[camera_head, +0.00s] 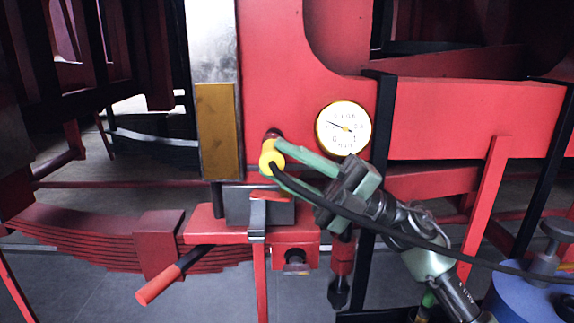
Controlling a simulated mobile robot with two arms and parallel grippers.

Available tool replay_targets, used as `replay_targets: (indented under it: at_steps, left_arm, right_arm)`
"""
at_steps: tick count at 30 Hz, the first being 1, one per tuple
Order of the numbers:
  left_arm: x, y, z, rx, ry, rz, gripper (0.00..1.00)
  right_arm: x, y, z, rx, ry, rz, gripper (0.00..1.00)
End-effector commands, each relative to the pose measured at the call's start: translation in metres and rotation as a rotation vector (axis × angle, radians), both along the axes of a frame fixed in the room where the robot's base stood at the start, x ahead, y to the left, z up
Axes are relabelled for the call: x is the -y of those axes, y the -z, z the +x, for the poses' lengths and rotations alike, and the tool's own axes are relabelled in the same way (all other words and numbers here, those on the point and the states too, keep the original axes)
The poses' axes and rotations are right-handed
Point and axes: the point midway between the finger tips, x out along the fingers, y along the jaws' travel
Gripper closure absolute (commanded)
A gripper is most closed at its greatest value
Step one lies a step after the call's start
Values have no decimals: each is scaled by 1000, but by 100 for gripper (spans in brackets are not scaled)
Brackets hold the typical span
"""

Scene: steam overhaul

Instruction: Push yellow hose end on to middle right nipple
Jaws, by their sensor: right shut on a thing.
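The yellow hose end (270,156) is held at the tips of my right gripper (277,163), in front of the red plate. Its black hose (420,241) runs from it past the gripper to the lower right. The green fingers are shut on it. A small dark, reddish round fitting (273,133) shows just above the yellow end, perhaps the nipple. The yellow end overlaps it in the view; I cannot tell whether they touch. My left gripper is not in view.
A round white gauge (344,128) with a yellow rim sits close to the right of the yellow end. A steel and brass bar (215,120) stands to the left. A red-handled lever (165,282) and leaf spring (100,240) are below left. A blue drum-like object (525,300) stands lower right.

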Motion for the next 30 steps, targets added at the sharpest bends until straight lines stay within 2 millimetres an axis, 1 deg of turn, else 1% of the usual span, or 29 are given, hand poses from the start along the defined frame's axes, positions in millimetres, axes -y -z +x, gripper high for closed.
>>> replay_targets:
  at_steps: [1,6,17,23,30]
  left_arm:
    - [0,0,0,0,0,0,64]
    - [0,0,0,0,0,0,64]
    - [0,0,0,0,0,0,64]
    - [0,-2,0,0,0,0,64]
    - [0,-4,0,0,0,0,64]
  right_arm:
    - [4,-4,7,5,20,5,100]
    - [5,-5,11,5,24,6,100]
    - [6,-6,11,8,29,5,100]
    - [6,-5,6,6,29,4,100]
    - [5,-3,-7,3,26,3,100]
